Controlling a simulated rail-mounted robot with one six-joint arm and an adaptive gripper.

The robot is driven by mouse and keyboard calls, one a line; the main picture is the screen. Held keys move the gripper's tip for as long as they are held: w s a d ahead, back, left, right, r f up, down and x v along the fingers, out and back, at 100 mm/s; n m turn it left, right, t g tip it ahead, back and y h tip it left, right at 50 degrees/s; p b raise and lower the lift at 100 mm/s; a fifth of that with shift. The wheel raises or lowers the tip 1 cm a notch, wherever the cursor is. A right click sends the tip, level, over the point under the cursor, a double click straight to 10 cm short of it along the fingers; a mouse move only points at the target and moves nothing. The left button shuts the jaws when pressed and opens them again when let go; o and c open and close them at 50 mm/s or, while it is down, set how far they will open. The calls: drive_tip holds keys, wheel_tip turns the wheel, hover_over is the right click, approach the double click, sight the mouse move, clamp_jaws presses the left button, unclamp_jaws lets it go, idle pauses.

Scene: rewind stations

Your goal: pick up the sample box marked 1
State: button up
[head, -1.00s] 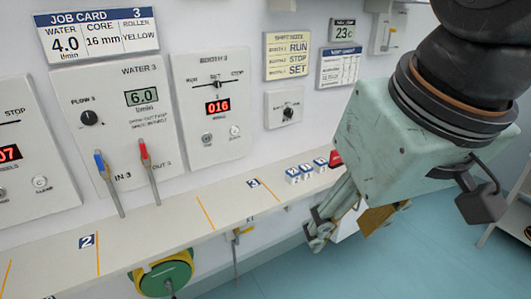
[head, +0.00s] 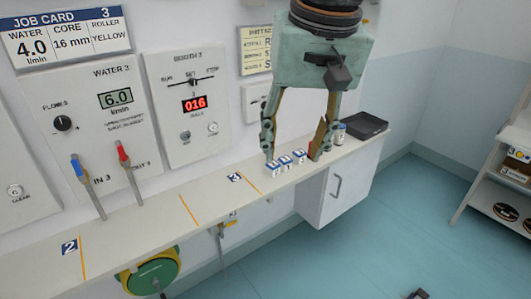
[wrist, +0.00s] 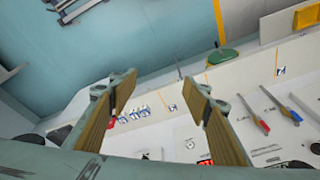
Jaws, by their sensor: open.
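Several small blue-and-white sample boxes stand in a row on the shelf in the head view, a left one (head: 273,168), a middle one (head: 286,162) and a right one (head: 299,157). Their marks are too small to read, so I cannot tell which is marked 1. A red item (head: 311,152) at the row's right end is partly hidden by a finger. My gripper (head: 293,151) is open and empty, pointing down, its fingers appearing on either side of the row. In the wrist view the boxes (wrist: 134,115) show between and beyond the open fingers (wrist: 161,88).
The shelf (head: 215,205) runs along the wall, with a black tray (head: 363,125) and a small jar (head: 339,134) to the right of the boxes. A white cabinet (head: 345,182) hangs below.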

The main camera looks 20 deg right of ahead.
drive_tip(key=w+d+m+p, duration=0.3)
drive_tip(key=w, duration=1)
drive_tip(key=m+g+p, duration=0.3)
drive_tip(key=m+p, duration=0.5)
drive_tip(key=m, duration=0.1)
hover_over(285, 159)
wheel_tip(285, 159, down, 26)
drive_tip(key=shift+d+f, duration=0.1)
drive_tip(key=shift+f, duration=0.05)
drive_tip(key=shift+f+b, duration=0.35)
drive_tip(key=shift+f, duration=3.85)
drive_tip(key=shift+f, duration=0.1)
drive_tip(key=shift+w+f, duration=0.1)
drive_tip(key=shift+f, duration=2.4)
